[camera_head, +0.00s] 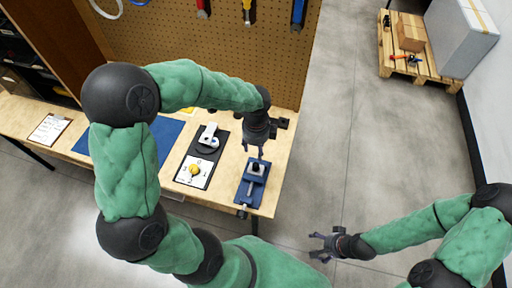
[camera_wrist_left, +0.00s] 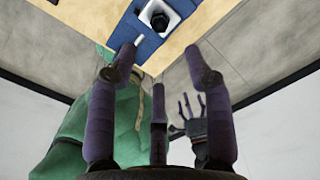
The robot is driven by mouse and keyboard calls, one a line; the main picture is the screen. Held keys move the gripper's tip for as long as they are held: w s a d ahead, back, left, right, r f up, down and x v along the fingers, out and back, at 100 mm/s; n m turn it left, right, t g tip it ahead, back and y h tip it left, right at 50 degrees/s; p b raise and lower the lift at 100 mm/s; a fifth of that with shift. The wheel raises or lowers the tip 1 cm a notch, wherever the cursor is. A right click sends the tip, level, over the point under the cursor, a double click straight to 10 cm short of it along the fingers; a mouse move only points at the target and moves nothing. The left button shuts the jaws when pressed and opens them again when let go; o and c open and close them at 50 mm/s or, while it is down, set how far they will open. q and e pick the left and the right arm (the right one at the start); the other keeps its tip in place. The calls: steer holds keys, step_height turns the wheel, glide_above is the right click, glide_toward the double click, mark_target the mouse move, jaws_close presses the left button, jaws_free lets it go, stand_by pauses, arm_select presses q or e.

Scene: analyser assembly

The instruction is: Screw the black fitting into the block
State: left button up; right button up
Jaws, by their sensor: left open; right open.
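A pale metal block (camera_wrist_left: 147,13) sits in a blue vise (camera_head: 246,194) near the bench's right front corner. A black fitting (camera_wrist_left: 160,20) shows at the block's upper face in the left wrist view; how deep it sits I cannot tell. In the head view the block and fitting (camera_head: 256,168) are small and dark. My left gripper (camera_head: 254,150) points down just above and behind the vise, fingers apart and empty. Its spread fingers (camera_wrist_left: 160,62) also show in the left wrist view, clear of the block. My right gripper (camera_head: 322,243) is open and empty, off the bench over the floor.
A black and white board (camera_head: 190,183) with a yellow knob and a white device stands left of the vise. A blue mat (camera_head: 165,135) and a clipboard (camera_head: 49,129) lie further left. A pegboard (camera_head: 230,50) with tools rises behind. Open floor lies to the right.

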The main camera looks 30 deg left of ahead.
mark_target(256, 165)
arm_select(q)
step_height(256, 165, down, 11)
steer(key=b, duration=0.3)
steer(key=shift+r, duration=0.15)
jaws_close()
steer(key=shift+r+m+p, duration=0.15)
steer(key=shift+m+p, duration=0.9)
steer(key=shift+m, duration=0.05)
steer(key=shift+m+p, duration=0.55)
steer(key=shift+m, duration=0.15)
steer(key=shift+f, duration=0.2)
